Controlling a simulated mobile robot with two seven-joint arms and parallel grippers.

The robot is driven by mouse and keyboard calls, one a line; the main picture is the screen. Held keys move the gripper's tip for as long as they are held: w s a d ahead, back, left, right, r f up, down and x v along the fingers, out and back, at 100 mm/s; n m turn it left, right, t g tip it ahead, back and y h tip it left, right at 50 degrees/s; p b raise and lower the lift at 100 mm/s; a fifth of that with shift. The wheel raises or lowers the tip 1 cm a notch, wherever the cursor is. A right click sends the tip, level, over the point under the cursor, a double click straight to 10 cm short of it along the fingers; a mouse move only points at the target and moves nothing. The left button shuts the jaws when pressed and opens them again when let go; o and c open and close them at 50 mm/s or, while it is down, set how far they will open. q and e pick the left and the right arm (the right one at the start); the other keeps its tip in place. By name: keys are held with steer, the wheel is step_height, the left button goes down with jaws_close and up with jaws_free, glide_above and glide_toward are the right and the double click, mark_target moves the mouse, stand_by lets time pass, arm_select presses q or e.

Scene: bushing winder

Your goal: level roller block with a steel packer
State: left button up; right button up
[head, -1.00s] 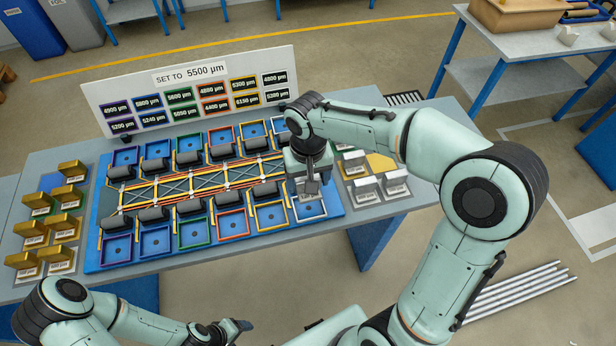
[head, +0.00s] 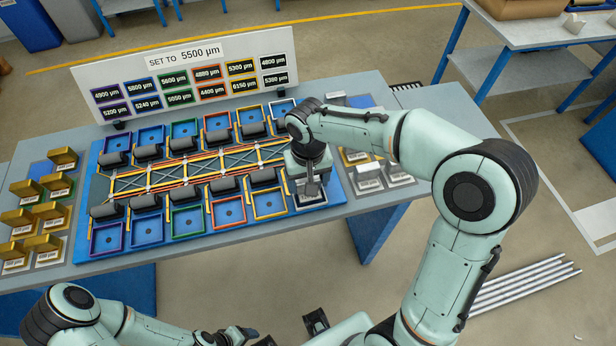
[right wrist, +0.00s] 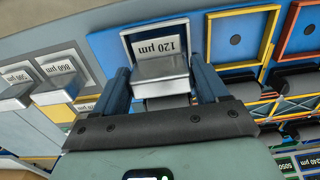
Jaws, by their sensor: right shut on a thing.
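My right gripper (head: 312,188) is over the white-rimmed square pad (head: 313,203) at the right end of the near row. In the right wrist view its two fingers (right wrist: 162,82) are shut on a silver steel packer (right wrist: 160,70) labelled 120 µm. The packer is over the white-rimmed pad (right wrist: 127,36); whether it touches the pad is unclear. A dark roller lies behind it, mostly hidden. The sign (head: 185,54) reads SET TO 5500 µm, above coloured value plates (head: 188,88). My left gripper (head: 240,335) is low at the bottom edge, away from the table.
Several gold packers (head: 45,212) stand at the table's left. More silver packers (head: 368,178) stand to the right of the blue base; two show close beside my gripper in the wrist view (right wrist: 55,88). Dark rollers and yellow frames (head: 200,172) fill the middle.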

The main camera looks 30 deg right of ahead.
arm_select(q)
steer(key=shift+f, duration=0.1)
arm_select(e)
steer(key=shift+w+f, duration=0.1)
steer(key=o, duration=1.3)
steer(key=shift+c, duration=0.2)
step_height(320, 180, up, 4)
steer(key=shift+r+p, duration=0.15)
steer(key=shift+p, duration=1.1)
steer(key=shift+w+r, duration=0.1)
steer(key=shift+r, duration=0.35)
arm_select(q)
steer(key=w+r, duration=0.1)
steer(key=r, duration=0.1)
steer(key=w+r, duration=0.1)
steer(key=shift+w+r, duration=0.3)
steer(key=shift+r, duration=0.05)
arm_select(e)
steer(key=shift+f, duration=0.15)
arm_select(q)
steer(key=shift+s, duration=0.2)
arm_select(e)
steer(key=shift+s, duration=0.25)
arm_select(q)
steer(key=shift+w, duration=0.1)
arm_select(e)
steer(key=shift+w, duration=0.1)
